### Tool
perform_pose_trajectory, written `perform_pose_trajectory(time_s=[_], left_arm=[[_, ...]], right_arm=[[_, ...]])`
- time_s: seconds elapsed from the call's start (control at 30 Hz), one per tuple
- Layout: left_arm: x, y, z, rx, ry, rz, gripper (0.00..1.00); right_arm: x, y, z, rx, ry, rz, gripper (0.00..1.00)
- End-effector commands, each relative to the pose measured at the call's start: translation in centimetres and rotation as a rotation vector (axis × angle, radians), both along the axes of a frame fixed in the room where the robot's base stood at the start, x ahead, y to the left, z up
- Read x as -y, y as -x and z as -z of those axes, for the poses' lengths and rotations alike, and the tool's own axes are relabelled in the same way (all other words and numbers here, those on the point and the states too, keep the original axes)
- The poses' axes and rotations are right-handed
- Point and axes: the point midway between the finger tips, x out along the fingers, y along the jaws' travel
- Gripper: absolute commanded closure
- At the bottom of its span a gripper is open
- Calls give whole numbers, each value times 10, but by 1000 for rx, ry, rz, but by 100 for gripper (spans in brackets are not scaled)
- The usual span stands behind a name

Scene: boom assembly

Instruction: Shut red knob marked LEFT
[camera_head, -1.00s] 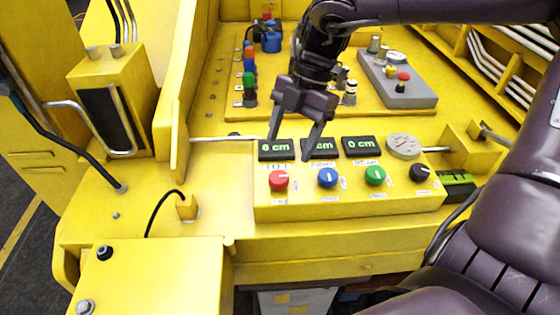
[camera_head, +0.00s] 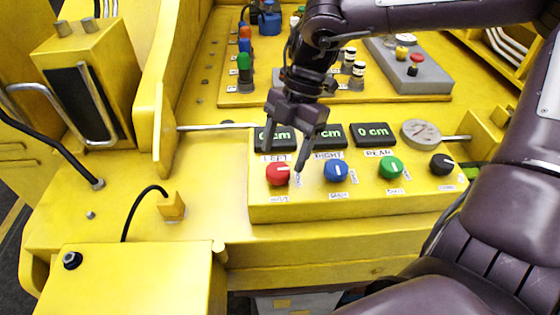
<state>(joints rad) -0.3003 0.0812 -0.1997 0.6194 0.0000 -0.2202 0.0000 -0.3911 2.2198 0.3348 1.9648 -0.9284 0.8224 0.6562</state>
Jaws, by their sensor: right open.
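The red knob (camera_head: 278,174) sits at the left end of the yellow control panel (camera_head: 310,209), under a label reading LEFT (camera_head: 274,158). A display (camera_head: 284,139) above it ends in "cm"; a finger partly covers its digit. My right gripper (camera_head: 282,160) is open, its fingers pointing down over the display and the knob's upper edge. One fingertip shows just right of the knob and the other above its left side. I cannot tell whether they touch it. The white mark on the knob points right. My left gripper is not in view.
A blue knob (camera_head: 336,171), a green knob (camera_head: 390,167) and a black knob (camera_head: 441,164) stand to the right on the same panel. A round gauge (camera_head: 420,134) and a display reading 0 cm (camera_head: 373,134) are behind them. A grey box (camera_head: 428,77) stands farther back.

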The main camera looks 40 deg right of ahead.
Motion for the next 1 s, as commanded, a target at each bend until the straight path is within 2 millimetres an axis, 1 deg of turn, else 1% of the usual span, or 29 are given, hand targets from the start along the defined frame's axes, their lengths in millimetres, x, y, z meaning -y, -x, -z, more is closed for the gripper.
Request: perform_pose_trajectory(time_s=[0.03,0.1,0.23,0.33,0.57,0.67,0.9,0.93,1.0], left_arm=[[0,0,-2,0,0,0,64],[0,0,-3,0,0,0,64],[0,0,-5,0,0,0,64],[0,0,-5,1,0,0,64],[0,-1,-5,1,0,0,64],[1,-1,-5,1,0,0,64],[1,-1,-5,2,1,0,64],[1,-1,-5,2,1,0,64],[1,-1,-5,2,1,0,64]], right_arm=[[-4,2,8,-4,-2,0,34],[-7,2,17,-3,-1,0,34],[-12,3,29,-2,0,0,34],[-14,4,33,-1,-1,1,34],[-14,3,34,1,0,1,34],[-14,3,34,1,0,1,44],[-14,3,34,1,0,2,76],[-14,3,34,1,0,2,78],[-14,3,34,1,0,3,78]])
